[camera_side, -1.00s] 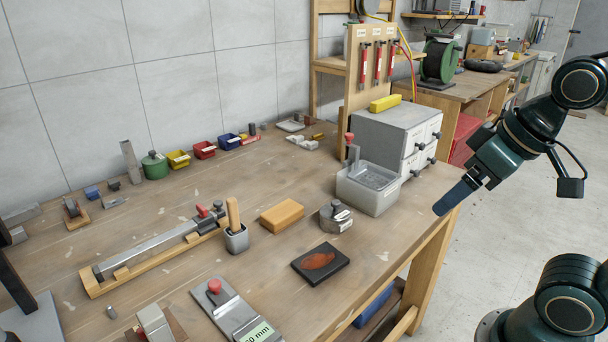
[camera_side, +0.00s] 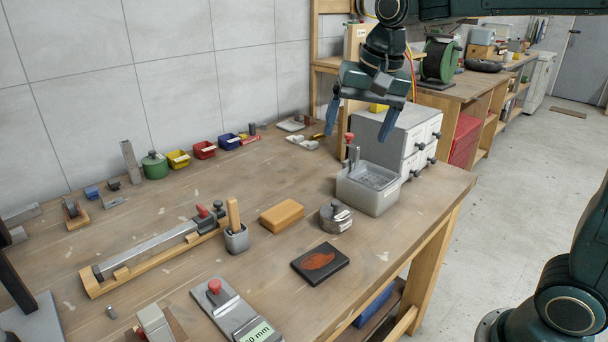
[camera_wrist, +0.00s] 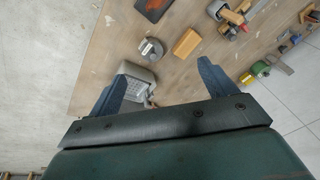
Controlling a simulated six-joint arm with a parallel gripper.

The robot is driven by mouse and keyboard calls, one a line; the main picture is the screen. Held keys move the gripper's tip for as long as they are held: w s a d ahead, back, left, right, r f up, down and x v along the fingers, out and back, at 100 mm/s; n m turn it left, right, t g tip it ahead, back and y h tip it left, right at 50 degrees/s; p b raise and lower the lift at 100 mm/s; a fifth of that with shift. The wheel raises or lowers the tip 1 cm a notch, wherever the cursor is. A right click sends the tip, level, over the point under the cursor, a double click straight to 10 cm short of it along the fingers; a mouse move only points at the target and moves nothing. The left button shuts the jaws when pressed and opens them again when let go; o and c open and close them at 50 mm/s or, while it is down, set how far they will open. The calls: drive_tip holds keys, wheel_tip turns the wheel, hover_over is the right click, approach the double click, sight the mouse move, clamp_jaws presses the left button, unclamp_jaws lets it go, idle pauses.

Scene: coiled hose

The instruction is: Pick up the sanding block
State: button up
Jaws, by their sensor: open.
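The sanding block, a tan-orange rectangular block (camera_side: 282,214), lies flat on the wooden bench near its middle. It also shows in the wrist view (camera_wrist: 186,42), upper centre, beyond my fingertips. My gripper (camera_side: 358,118) is open and empty, with its two blue fingers pointing down. It hangs high above the bench's back right, near the grey drawer cabinet, well apart from the block. In the wrist view my gripper (camera_wrist: 162,74) shows both fingers spread wide with nothing between them.
Right of the block stand a round metal tin (camera_side: 335,217) and a grey tub (camera_side: 367,196). In front lies a dark pad with a reddish oval (camera_side: 307,277). The grey drawer cabinet (camera_side: 385,130) stands behind the tub.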

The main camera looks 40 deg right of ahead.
drive_tip(key=w+f+m+g, duration=0.1)
drive_tip(key=w+f+m, duration=0.35)
drive_tip(key=w, duration=0.75)
drive_tip(key=m+g, duration=0.2)
drive_tip(key=m, duration=0.3)
approach(282, 210)
drive_tip(key=shift+f, duration=2.55)
drive_tip(key=shift+f, duration=2.55)
drive_tip(key=c, duration=1.1)
drive_tip(key=shift+r, duration=0.1)
